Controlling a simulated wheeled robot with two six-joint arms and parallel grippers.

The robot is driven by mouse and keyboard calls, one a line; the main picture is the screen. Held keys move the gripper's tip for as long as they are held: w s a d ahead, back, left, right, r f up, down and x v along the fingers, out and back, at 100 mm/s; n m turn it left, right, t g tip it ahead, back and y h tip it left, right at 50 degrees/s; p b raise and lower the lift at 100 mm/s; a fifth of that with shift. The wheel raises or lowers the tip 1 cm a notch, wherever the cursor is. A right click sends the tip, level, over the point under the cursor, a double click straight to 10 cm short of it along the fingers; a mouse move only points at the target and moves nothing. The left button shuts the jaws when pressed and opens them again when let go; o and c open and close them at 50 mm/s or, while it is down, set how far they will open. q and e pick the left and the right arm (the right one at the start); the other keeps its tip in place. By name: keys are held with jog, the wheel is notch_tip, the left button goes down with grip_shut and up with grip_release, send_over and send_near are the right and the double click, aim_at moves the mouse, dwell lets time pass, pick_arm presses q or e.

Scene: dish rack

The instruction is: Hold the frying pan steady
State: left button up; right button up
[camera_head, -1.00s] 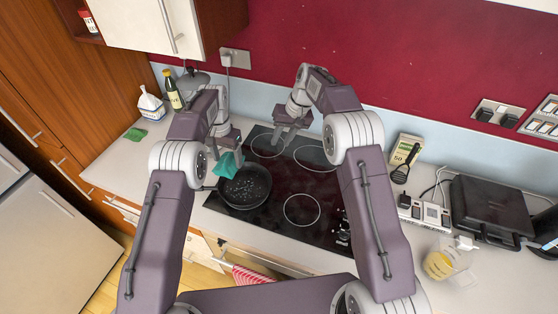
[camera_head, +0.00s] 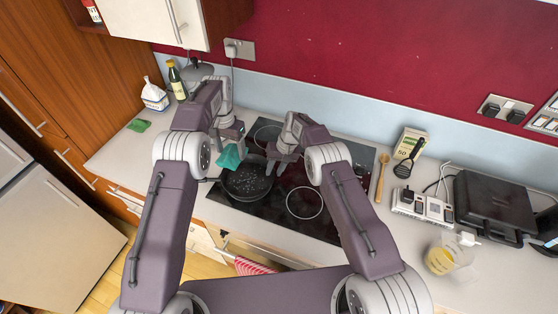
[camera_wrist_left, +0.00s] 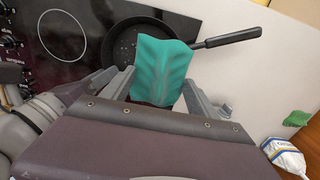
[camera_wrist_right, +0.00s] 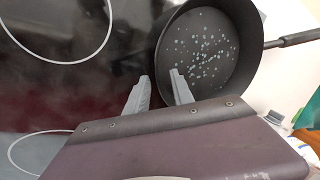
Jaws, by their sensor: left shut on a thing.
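The black frying pan (camera_head: 247,186) sits on the left front of the dark cooktop, white specks on its inside. Its handle points left, and shows clearly in the left wrist view (camera_wrist_left: 233,38). My left gripper (camera_head: 231,146) is shut on a teal cloth (camera_head: 230,157), which it holds above the pan's back left edge; the cloth hides part of the pan in the left wrist view (camera_wrist_left: 163,65). My right gripper (camera_head: 274,166) is open at the pan's right rim. In the right wrist view its fingers (camera_wrist_right: 159,77) appear on either side of the rim; contact cannot be told.
The cooktop (camera_head: 318,216) is clear right of the pan. A bottle (camera_head: 177,82), a white packet (camera_head: 154,96) and a green sponge (camera_head: 138,125) stand at the left. A wooden spoon (camera_head: 382,175), a black appliance (camera_head: 492,205) and a measuring jug (camera_head: 440,258) are at the right.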

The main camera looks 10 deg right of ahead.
jog(key=shift+x, duration=1.05)
grip_shut()
dwell(1.5)
pick_arm(q)
jog(key=shift+d+f, duration=0.75)
jog(key=shift+f, duration=1)
jog(key=shift+d+f, duration=0.7)
jog(key=shift+f, duration=1.1)
jog(key=shift+d+f, duration=0.75)
jog(key=shift+f, duration=1)
